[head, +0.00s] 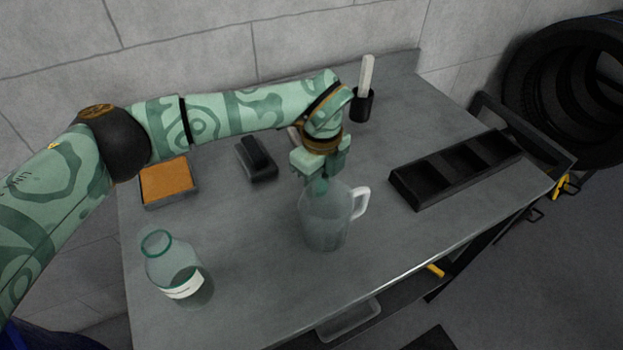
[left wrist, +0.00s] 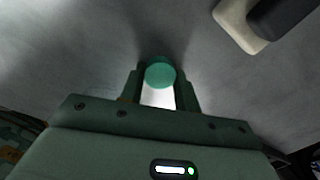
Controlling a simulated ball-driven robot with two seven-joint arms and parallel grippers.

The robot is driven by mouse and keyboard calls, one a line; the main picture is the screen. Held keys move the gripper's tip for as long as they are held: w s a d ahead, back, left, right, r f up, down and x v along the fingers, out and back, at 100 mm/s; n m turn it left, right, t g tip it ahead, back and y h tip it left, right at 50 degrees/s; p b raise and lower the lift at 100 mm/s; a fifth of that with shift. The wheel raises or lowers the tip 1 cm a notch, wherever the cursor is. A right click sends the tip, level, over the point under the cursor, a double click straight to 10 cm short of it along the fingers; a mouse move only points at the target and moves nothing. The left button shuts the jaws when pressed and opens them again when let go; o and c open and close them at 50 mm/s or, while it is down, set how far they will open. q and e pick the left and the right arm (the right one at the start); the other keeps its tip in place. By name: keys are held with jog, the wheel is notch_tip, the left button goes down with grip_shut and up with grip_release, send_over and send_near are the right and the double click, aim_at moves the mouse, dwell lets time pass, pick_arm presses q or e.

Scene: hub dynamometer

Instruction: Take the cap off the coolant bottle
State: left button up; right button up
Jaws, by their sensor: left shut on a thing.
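The coolant bottle (head: 178,272) stands upright at the front left of the bench in the head view, clear with a white label and dark liquid low inside. Its neck ends in a green-rimmed mouth that looks open, with no cap on it. My left gripper (head: 318,181) is well to the right of the bottle, pointing down over a clear measuring jug (head: 326,225). It is shut on a round green cap, which shows between the fingers in the left wrist view (left wrist: 160,73). I cannot tell whether the cap touches the jug. My right gripper is not in view.
A tray with an orange pad (head: 166,183) and a black block (head: 257,160) lie behind the bottle. A black cup with a white-handled tool (head: 364,98) stands at the back. A black compartment tray (head: 455,168) lies right. The bench's front middle is clear.

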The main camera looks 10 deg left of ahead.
pick_arm(q)
jog(key=shift+f, duration=0.15)
jog(key=o, duration=1.1)
notch_tip(320, 180, up, 12)
jog(key=p, duration=0.3)
jog(key=shift+r+p, duration=0.2)
jog(key=shift+p, duration=0.2)
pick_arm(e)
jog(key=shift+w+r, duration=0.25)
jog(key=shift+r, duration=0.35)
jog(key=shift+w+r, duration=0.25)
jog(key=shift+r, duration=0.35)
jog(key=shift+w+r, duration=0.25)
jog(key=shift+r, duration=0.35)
